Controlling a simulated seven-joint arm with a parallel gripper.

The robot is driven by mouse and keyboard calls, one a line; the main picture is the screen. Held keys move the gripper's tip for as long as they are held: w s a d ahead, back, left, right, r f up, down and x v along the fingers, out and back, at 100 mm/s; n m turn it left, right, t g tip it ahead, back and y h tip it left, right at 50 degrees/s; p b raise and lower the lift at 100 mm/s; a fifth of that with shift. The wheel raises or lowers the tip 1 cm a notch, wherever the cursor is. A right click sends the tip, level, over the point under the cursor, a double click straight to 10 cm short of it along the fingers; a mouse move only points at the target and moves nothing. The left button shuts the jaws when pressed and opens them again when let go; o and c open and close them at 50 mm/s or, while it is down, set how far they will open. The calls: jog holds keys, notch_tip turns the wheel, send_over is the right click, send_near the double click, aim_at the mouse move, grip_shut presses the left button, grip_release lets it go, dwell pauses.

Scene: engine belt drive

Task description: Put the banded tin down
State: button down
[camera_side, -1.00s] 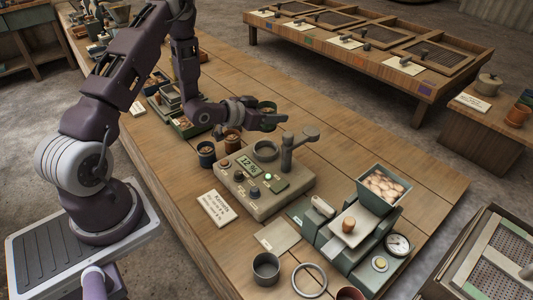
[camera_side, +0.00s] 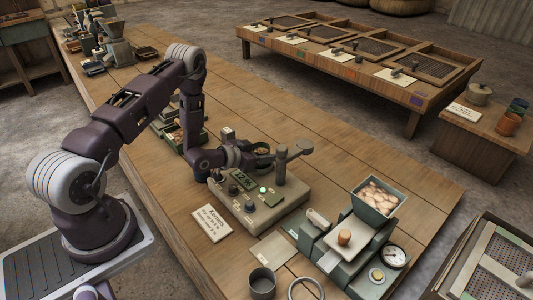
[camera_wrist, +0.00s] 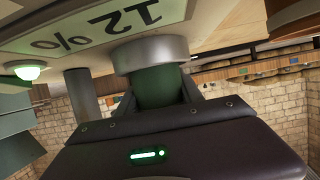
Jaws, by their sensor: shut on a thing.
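My gripper (camera_side: 265,156) is shut on the banded tin (camera_side: 262,150), low over the back of the moisture meter (camera_side: 262,207). In the wrist view, which is upside down, the dark green body of the tin (camera_wrist: 157,88) shows between the fingers. The meter's grey cup ring (camera_wrist: 150,53) is around or just in front of its lower end; I cannot tell whether it rests on the bottom. The tin's band is not clearly visible. The meter's display (camera_wrist: 100,28) reads 12%, and a green lamp (camera_wrist: 27,71) is lit.
The meter's upright post with its arm (camera_side: 290,155) stands close right of my gripper. A green hopper with pale nuts (camera_side: 378,197) is at the right.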

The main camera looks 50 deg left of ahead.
jog(key=shift+f, duration=0.15)
jog(key=c, duration=0.8)
grip_release()
jog(key=shift+o, duration=0.2)
jog(key=shift+o, duration=0.5)
jog(key=v, duration=0.7)
jog(key=shift+a, duration=0.15)
